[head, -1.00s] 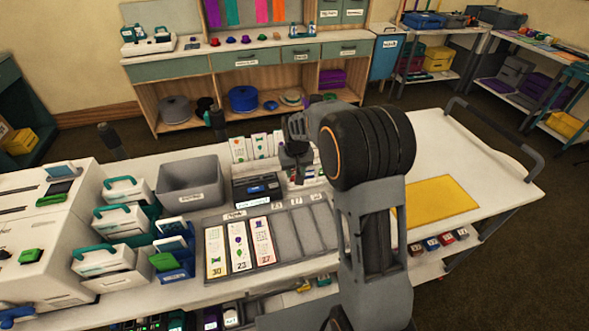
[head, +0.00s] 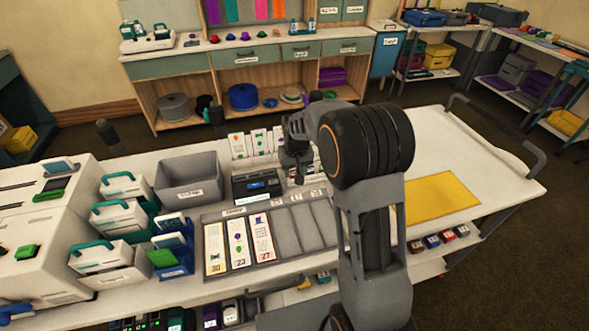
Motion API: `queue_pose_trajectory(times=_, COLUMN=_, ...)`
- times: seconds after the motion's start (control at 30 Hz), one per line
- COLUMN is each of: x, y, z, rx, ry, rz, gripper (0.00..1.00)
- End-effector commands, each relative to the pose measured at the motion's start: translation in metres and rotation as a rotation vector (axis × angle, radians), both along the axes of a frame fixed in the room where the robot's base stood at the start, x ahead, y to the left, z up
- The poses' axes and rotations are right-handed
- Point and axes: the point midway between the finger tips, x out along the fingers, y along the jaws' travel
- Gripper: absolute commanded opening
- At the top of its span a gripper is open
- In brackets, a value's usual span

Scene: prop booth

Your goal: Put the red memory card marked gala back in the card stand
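My gripper (head: 297,177) hangs over the back middle of the white cart top, beside a row of upright white picture cards (head: 258,143). My arm hides part of that row and the tips are too small to tell open from shut. I cannot pick out a red memory card marked gala, nor see one in my gripper. I cannot tell which thing is the card stand. Small red, dark and blue labelled blocks (head: 447,236) sit on the cart's lower shelf at the right; their labels are unreadable.
A grey tray (head: 290,217) holds several long picture cards on its left and has empty slots on its right. A grey bin (head: 190,178), a black box (head: 257,187) and white boxes with teal handles (head: 122,217) stand left. A yellow mat (head: 440,197) lies clear at right.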

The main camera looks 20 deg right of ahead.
Motion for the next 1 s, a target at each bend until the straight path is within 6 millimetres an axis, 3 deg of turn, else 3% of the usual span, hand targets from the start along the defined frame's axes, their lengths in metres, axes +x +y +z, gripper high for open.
queue_pose_trajectory(times=0.17, x=0.000, y=0.000, z=0.000, rx=0.000, ry=0.000, rz=0.000, gripper=0.63)
queue_pose_trajectory(times=0.53, x=0.000, y=-0.001, z=0.008, rx=-0.001, ry=-0.002, rz=-0.001, gripper=0.63)
queue_pose_trajectory(times=1.0, x=-0.011, y=0.001, z=0.097, rx=0.000, ry=-0.005, rz=0.001, gripper=0.63)
